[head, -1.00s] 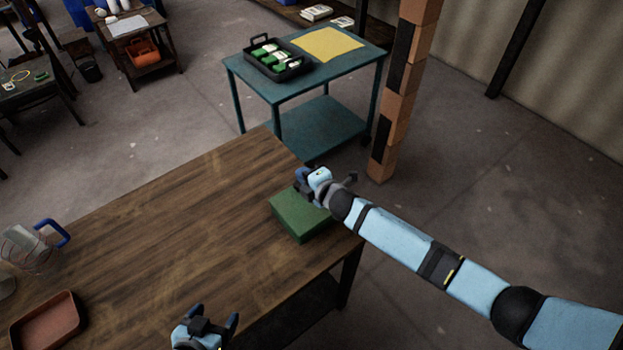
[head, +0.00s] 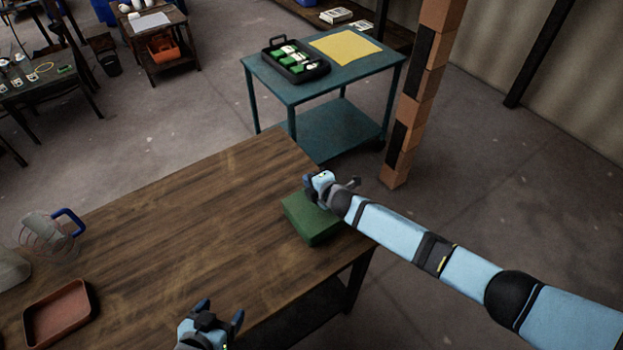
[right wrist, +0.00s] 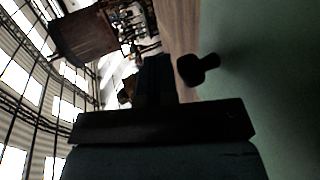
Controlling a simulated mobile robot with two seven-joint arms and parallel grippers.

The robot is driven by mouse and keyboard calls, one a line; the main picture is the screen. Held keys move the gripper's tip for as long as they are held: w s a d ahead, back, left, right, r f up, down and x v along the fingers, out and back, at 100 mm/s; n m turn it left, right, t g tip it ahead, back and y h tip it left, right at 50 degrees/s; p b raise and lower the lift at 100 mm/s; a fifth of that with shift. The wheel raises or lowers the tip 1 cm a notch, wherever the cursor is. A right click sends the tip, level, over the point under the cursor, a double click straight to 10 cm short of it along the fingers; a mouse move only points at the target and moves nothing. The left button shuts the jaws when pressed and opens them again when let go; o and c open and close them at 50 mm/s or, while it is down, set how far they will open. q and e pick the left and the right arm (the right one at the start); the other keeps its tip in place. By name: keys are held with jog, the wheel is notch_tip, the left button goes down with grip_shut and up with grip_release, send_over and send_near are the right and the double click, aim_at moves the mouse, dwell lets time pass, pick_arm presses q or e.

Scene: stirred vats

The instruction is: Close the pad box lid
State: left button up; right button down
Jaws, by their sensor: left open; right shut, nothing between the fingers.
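The pad box, a green box (head: 310,219), sits at the right end of the wooden table. Its top looks flat and covered, so the lid appears down, though my right gripper hides part of it. My right gripper (head: 313,184) is shut and empty, over the far edge of the box. In the right wrist view a green surface (right wrist: 275,70) fills the right side, close to the dark gripper (right wrist: 155,80); contact cannot be told. My left gripper (head: 219,312) is open and empty near the table's front edge, apart from the box.
The wooden table (head: 190,215) is clear in the middle. A reddish tray (head: 58,318) and a clear jug with a blue handle (head: 48,235) are at its left. A teal cart (head: 270,80) holding a black caddy (head: 294,68) stands behind, beside a brick-like post (head: 418,100).

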dwell(0.3)
jog(key=shift+r, duration=0.2)
notch_tip(320, 180, up, 5)
jog(key=p, duration=0.5)
notch_tip(320, 180, up, 8)
jog(key=b, duration=0.1)
jog(key=s+f+m, duration=0.3)
jog(key=s+m, duration=0.2)
jog(key=s, duration=0.4)
jog(key=s+f+m, duration=0.3)
jog(key=s+m, duration=0.2)
jog(key=s, duration=0.4)
jog(key=s+d+f+m+h, duration=0.2)
jog(key=s+d+m, duration=0.4)
jog(key=s+d, duration=0.3)
jog(key=s+d+f+m+h, duration=0.2)
jog(key=s+d+m, duration=0.3)
jog(key=s+d, duration=0.4)
jog(key=shift+s+f+m, duration=0.35)
jog(key=shift+f+m, duration=0.05)
jog(key=shift+f, duration=0.1)
jog(key=shift+d, duration=0.1)
